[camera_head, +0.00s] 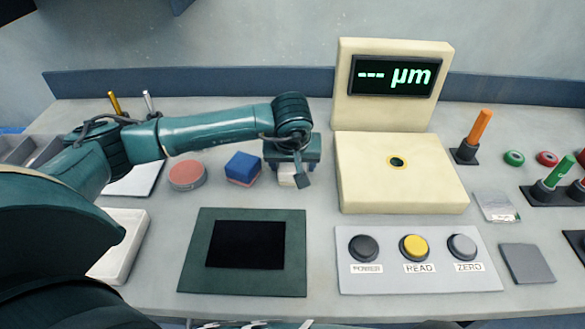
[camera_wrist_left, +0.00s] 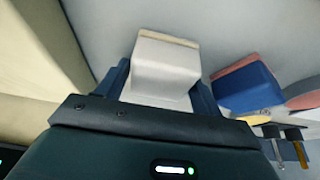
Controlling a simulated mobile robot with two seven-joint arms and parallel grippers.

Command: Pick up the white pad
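The white pad (camera_wrist_left: 165,62) is a pale block with a tan strip along its far edge. In the left wrist view it stands between the two fingers of my left gripper (camera_wrist_left: 161,85), with no clear gap on either side. In the head view my left gripper (camera_head: 291,166) points down over the pad (camera_head: 287,180), which is at table height and partly hidden by the gripper. I cannot tell whether the fingers press on it or only stand around it. My right gripper is not in view.
A blue and red block (camera_head: 242,168) and a round reddish pad (camera_head: 187,175) lie to the left. The cream gauge (camera_head: 400,185) stands close on the right. A dark green mat (camera_head: 197,255) with a black panel lies in front, beside a button panel (camera_head: 420,282).

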